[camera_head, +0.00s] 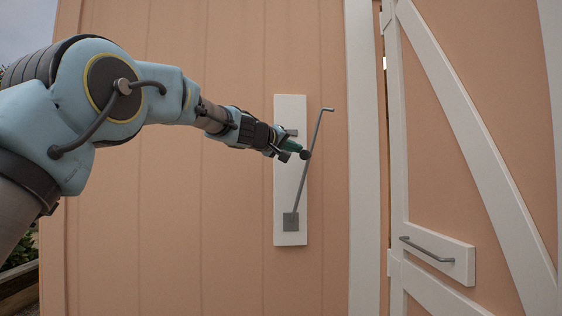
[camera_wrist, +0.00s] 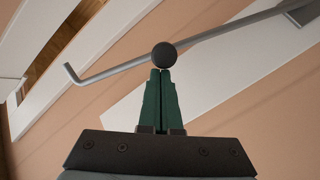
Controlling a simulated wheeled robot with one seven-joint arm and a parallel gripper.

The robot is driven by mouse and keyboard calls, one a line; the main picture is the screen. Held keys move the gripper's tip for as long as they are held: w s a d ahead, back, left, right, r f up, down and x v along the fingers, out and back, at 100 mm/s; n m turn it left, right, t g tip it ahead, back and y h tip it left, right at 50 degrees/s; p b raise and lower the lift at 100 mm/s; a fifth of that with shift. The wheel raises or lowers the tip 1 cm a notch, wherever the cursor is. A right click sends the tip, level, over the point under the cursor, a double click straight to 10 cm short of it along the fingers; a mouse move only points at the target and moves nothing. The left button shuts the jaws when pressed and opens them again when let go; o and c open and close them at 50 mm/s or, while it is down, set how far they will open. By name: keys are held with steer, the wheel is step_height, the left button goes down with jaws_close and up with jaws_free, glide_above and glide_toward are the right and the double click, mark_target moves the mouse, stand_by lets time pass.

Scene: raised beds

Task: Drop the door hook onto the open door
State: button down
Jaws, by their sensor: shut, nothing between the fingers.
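The door hook (camera_head: 314,137) is a thin grey rod with a short bent tip and a dark round knob partway along it. It stands up from a square grey bracket (camera_head: 291,222) on a white wall plate (camera_head: 290,111), leaning slightly right, with its bent tip at the top pointing right. In the wrist view the hook (camera_wrist: 228,31) crosses the top of the picture. My gripper (camera_head: 298,152) has its green fingers shut and empty, tips at the knob; whether they touch it I cannot tell. The fingers (camera_wrist: 160,74) also show in the wrist view. The door (camera_head: 435,150) is at the right.
A white vertical trim board (camera_head: 362,150) stands between the wall plate and the door. A narrow gap shows along the door's left edge. A grey bar handle (camera_head: 428,250) sticks out from the door. The peach wall (camera_head: 180,220) is bare at the left.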

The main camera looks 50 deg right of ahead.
steer(key=s+d+f+m+t+b, duration=0.1)
steer(key=s+f+m+b, duration=0.25)
steer(key=s, duration=0.35)
steer(key=s+d+f+m+b, duration=0.2)
steer(key=s+f+m, duration=0.15)
steer(key=s, duration=0.25)
steer(key=s+f+m, duration=0.2)
steer(key=f+m, duration=0.1)
steer(key=f, duration=0.4)
steer(key=s+d+f+m+t, duration=0.1)
steer(key=s+f+m, duration=0.2)
steer(key=f, duration=0.4)
steer(key=shift+s+f+t+y, duration=0.2)
steer(key=shift+s+t+y, duration=0.1)
steer(key=shift+f, duration=0.2)
